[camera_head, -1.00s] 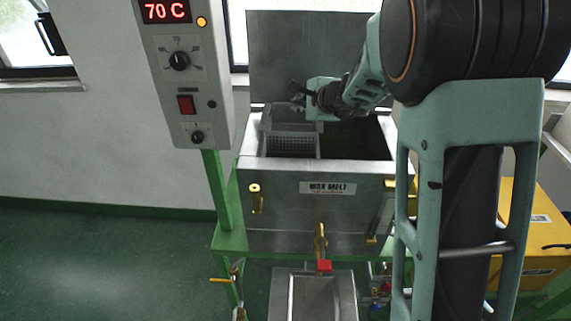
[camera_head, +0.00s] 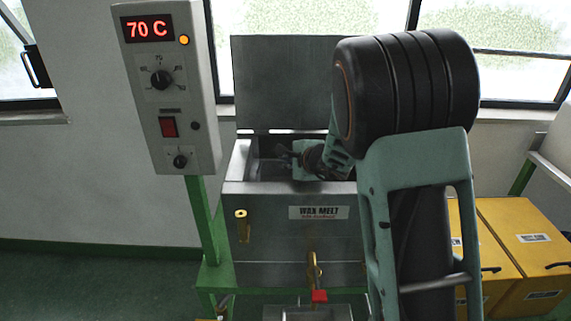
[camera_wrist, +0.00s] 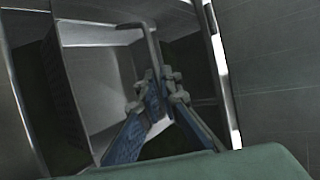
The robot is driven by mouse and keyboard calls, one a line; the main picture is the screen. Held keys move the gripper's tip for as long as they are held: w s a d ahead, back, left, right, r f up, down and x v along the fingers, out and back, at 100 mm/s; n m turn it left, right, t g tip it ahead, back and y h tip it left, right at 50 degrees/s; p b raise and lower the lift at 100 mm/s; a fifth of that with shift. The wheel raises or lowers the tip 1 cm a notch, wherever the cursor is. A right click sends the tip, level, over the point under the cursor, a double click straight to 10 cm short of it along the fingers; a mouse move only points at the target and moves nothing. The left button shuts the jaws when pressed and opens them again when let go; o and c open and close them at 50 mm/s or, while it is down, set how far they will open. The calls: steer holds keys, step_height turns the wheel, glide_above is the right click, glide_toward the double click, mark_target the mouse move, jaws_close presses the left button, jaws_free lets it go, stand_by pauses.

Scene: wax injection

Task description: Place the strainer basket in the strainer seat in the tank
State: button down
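My gripper (camera_head: 287,156) is down in the open top of the wax melt tank (camera_head: 290,228), toward its left part. In the wrist view my gripper's fingers (camera_wrist: 160,84) come together on a thin bent metal handle (camera_wrist: 151,50). The handle belongs to the strainer basket, whose dark mesh side (camera_wrist: 66,95) shows at the left of the wrist view. The basket's lower part is hidden behind the tank's front wall in the head view. The strainer seat cannot be made out, nor whether the basket touches it.
The raised tank lid (camera_head: 283,85) stands behind the opening. A control box (camera_head: 166,90) reading 70 C is on a green post to the left. Yellow boxes (camera_head: 520,240) stand at the right. A brass valve with a red handle (camera_head: 319,296) is at the tank's front.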

steer(key=c, duration=2.6)
jaws_free()
steer(key=shift+f, duration=0.1)
steer(key=o, duration=0.4)
steer(key=shift+o, duration=0.2)
steer(key=shift+r, duration=0.2)
steer(key=v, duration=1.2)
steer(key=shift+b, duration=0.3)
